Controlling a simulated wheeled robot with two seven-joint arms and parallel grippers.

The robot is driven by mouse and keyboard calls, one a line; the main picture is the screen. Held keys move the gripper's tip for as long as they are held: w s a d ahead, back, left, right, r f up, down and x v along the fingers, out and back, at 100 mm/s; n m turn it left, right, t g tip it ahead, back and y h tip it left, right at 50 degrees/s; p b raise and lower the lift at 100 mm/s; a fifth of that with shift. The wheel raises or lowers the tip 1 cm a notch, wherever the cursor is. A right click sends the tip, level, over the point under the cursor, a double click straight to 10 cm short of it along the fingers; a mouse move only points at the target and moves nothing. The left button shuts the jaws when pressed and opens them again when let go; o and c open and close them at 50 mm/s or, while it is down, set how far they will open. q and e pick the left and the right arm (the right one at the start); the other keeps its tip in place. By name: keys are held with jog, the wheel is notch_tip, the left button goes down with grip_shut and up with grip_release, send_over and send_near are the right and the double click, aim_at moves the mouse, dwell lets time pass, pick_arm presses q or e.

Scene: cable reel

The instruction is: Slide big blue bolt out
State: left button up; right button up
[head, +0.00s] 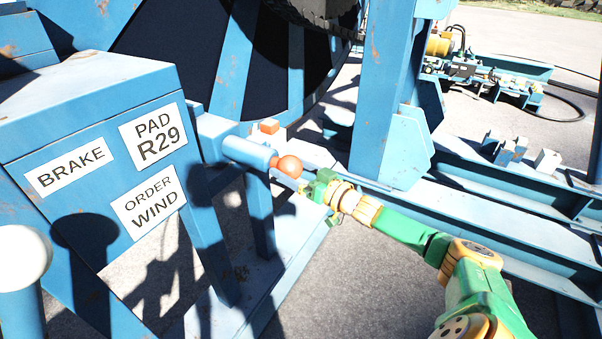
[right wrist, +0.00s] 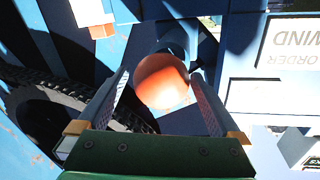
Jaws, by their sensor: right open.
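The big blue bolt (head: 246,152) is a thick blue cylinder lying beside the labelled box. Its round orange knob (head: 289,166) points toward my right arm. My right gripper (head: 308,184) is at the knob, open. In the right wrist view, the orange knob (right wrist: 162,81) sits between the ends of the two open fingers of the gripper (right wrist: 160,84), with small gaps visible on both sides. I cannot tell how deep it sits between them. The blue bolt behind the knob (right wrist: 180,38) is mostly hidden there. My left gripper is out of view.
A blue box (head: 90,85) with BRAKE, PAD R29 and ORDER WIND labels stands at left. A small orange block (head: 269,126) is just above the bolt. A white round knob (head: 22,258) is at the lower left. A blue upright (head: 375,90) stands behind my right arm.

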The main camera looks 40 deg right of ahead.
jog(key=shift+s+d+p, duration=0.2)
jog(key=shift+s, duration=0.8)
jog(key=shift+s+d+p, duration=0.2)
jog(key=shift+s, duration=0.8)
jog(key=shift+s+d+p, duration=0.2)
jog(key=shift+s, duration=0.8)
jog(key=s+d+f+m+g+h+p, duration=0.1)
jog(key=s+f+g+h, duration=0.4)
jog(key=f, duration=0.8)
jog(key=s+d+f+g+p, duration=0.15)
jog(key=s+f, duration=0.55)
jog(key=f, duration=0.7)
jog(key=s+a+f+n+g, duration=0.1)
jog(key=s+a+f+g, duration=0.2)
jog(key=s+a+f, duration=0.2)
jog(key=s+a+f+n+g+y, duration=0.1)
jog(key=s+a+f+g, duration=0.2)
jog(key=s, duration=0.9)
jog(key=s+a+f+n+g, duration=0.1)
jog(key=s+a+f+g, duration=0.3)
jog(key=s+a+f, duration=0.3)
jog(key=s+a, duration=0.2)
jog(key=a, duration=0.1)
jog(key=shift+s+n+y+p, duration=0.2)
jog(key=shift+n+y+p, duration=0.1)
